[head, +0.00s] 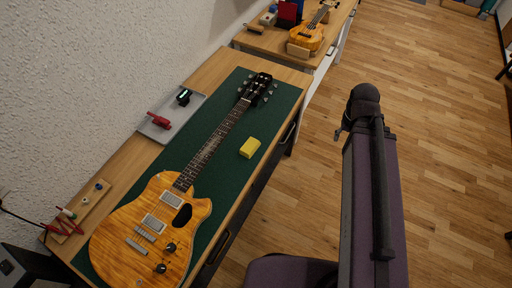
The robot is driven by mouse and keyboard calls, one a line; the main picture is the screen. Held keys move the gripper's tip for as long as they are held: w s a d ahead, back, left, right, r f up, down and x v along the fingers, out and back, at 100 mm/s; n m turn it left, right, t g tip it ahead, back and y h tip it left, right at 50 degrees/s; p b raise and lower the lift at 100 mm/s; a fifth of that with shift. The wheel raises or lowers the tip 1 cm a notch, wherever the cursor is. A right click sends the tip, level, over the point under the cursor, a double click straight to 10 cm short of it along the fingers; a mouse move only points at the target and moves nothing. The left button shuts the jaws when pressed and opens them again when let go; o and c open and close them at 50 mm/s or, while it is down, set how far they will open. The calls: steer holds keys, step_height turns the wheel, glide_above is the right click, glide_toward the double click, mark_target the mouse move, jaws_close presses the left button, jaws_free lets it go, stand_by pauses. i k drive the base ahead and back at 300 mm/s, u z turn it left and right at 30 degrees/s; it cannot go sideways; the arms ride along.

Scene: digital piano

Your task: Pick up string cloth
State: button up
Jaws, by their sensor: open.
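A small yellow block-like piece (249,147), which I take to be the string cloth, lies on the dark green mat (228,112) near its right edge. It sits just right of the guitar neck and apart from it. My arm, purple and black, rises at the right of the head view, over the floor and clear of the bench. I cannot make out my gripper's fingers in this view.
An orange electric guitar (150,235) lies along the mat on the wooden bench (208,82). A grey tray (185,117) holds a red-handled tool (158,121). A holder with small tools (84,208) is at the left. A ukulele (308,35) lies on a farther bench. Open wooden floor (440,110) is at the right.

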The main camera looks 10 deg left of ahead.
mark_target(251, 145)
steer(key=z, duration=0.1)
steer(key=k, duration=1.4)
steer(key=u, duration=0.65)
steer(key=i, duration=1)
